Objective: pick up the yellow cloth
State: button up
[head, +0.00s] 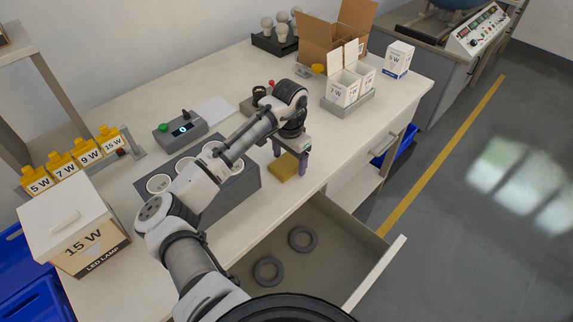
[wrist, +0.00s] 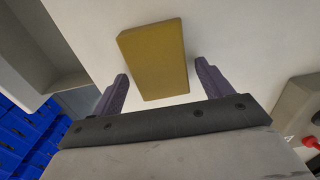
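The yellow cloth (head: 284,167) is a folded, block-like rectangle lying flat on the white bench near its front edge. My gripper (head: 291,155) is above it, pointing down, and partly covers it in the head view. In the wrist view the yellow cloth (wrist: 154,58) lies ahead, roughly between the two purple fingers. My gripper (wrist: 162,84) is open there, with a gap on each side of the cloth. I cannot tell how far the fingertips are above the bench.
A grey block with white round sockets (head: 236,187) stands left of the cloth. An open drawer (head: 325,245) with two grey rings juts out below the bench front. Small white boxes in a grey tray (head: 350,102) stand to the right. A control box (head: 180,129) sits behind.

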jog(key=c, duration=0.9)
jog(key=shift+r, duration=0.1)
